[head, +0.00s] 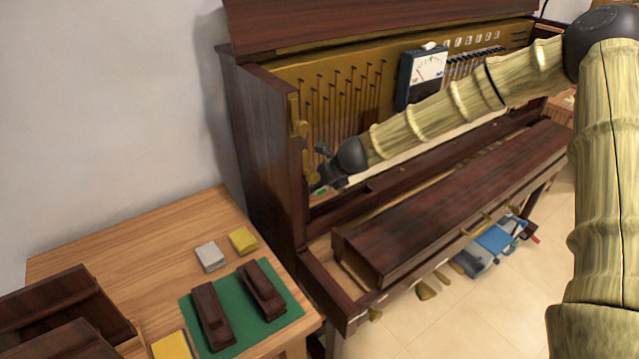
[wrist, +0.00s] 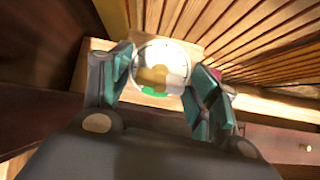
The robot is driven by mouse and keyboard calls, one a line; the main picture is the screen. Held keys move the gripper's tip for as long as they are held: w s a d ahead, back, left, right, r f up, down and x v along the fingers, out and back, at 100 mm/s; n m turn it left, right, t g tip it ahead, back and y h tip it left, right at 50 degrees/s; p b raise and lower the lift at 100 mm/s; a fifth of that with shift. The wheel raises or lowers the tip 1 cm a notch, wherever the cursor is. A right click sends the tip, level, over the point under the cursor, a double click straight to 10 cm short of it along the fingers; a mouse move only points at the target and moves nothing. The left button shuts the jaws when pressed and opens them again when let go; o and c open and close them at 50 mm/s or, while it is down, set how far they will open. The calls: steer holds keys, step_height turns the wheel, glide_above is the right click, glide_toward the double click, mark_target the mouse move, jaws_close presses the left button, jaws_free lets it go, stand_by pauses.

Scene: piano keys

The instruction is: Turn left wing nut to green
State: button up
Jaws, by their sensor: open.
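In the wrist view, a round dial (wrist: 150,54) with white and green parts sits on a light wooden block. A brass-yellow wing nut (wrist: 154,75) shows at its middle. My gripper (wrist: 164,76) is open, with one teal-padded finger on each side of the dial and nut. Whether the pads touch the nut cannot be told. In the head view my gripper (head: 326,172) is at the left end inside the open piano, hiding the nut.
The upright piano's dark side wall (head: 270,150) stands close left of my gripper. A meter (head: 422,75) sits inside the piano. The fallboard (head: 450,205) lies in front. A wooden table (head: 150,235) at left holds a green mat, dark blocks and sponges.

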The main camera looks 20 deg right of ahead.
steer(key=shift+w+f, duration=0.15)
steer(key=shift+s+d+r, duration=0.1)
steer(key=shift+s+r, duration=0.3)
steer(key=shift+r, duration=0.1)
stand_by(0.5)
jaws_close()
stand_by(0.4)
